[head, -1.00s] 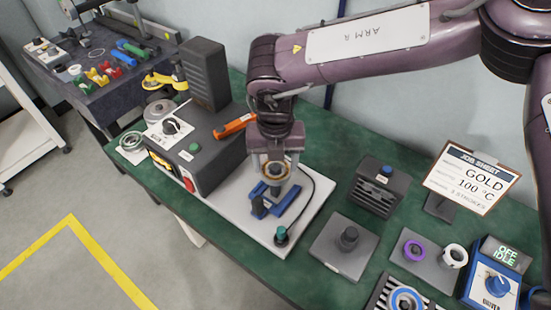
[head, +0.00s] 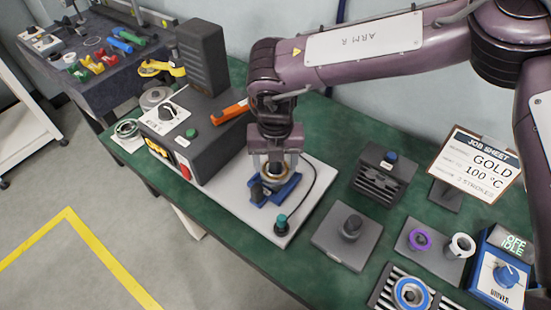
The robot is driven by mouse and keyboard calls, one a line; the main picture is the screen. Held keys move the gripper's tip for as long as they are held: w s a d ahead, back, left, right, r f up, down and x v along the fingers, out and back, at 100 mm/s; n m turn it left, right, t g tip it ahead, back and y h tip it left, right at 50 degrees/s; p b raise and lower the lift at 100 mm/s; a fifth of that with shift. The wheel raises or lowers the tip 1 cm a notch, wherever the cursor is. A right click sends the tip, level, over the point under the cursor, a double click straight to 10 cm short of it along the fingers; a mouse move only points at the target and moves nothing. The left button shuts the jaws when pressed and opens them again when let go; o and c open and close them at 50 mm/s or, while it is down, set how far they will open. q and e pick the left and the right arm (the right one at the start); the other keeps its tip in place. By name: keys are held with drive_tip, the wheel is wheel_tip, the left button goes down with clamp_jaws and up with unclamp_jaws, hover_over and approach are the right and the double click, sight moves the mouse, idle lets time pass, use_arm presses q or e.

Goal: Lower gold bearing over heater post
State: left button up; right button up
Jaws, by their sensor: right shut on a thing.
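The gold bearing (head: 274,171) is a ring with a gold face, held between the fingers of my right gripper (head: 274,165). My right gripper points down and is shut on it, low over the blue fixture (head: 284,188) on the pale plate. The heater post is mostly hidden under the bearing and fingers, so I cannot tell how far the ring is around it. My left gripper is not in view.
A dark control box (head: 195,135) with an orange handle stands left of the gripper. Right are a grey plate with a dark post (head: 351,227), a finned block (head: 383,178), a plate with purple and white rings (head: 428,245), and the job sheet (head: 474,170).

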drive_tip(key=shift+f+b, duration=0.35)
drive_tip(key=shift+f, duration=0.35)
drive_tip(key=shift+f, duration=0.1)
drive_tip(key=o, duration=1.2)
drive_tip(key=shift+o, duration=0.2)
wheel_tip(320, 180, up, 11)
drive_tip(key=p, duration=0.8)
